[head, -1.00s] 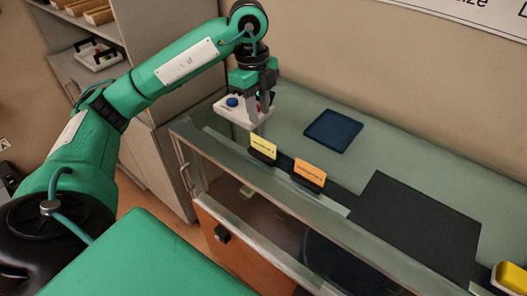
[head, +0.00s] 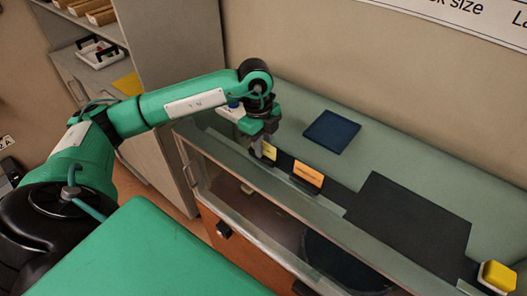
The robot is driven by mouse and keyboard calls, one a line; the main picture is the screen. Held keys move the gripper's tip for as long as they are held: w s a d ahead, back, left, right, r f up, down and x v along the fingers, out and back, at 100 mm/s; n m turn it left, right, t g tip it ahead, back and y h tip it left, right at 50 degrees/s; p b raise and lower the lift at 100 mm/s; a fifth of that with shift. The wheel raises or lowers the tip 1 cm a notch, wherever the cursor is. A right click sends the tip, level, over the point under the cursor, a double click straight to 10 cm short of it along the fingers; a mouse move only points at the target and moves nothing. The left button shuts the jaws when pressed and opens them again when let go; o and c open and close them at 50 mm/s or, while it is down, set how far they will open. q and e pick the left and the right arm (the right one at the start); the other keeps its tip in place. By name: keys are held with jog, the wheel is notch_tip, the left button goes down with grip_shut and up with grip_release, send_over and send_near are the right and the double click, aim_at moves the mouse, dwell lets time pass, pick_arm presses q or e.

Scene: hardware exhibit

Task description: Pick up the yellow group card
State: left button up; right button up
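The yellow group card (head: 269,151) stands upright in a dark holder on the glass-topped display counter. Its left part is hidden behind my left gripper (head: 260,148). The gripper points down with its fingers at the card's left side and level with it. Only one finger shows clearly, so I cannot tell whether the fingers are touching or closed on the card. An orange card (head: 308,174) stands in a similar dark holder just to the right. My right gripper is not in view.
A dark blue square pad (head: 332,131) lies behind the cards, and a large black mat (head: 412,220) lies to the right. A white box with a blue button (head: 229,112) sits behind my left wrist. A yellow block (head: 497,276) is at the lower right corner.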

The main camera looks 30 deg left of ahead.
pick_arm(q)
grip_shut()
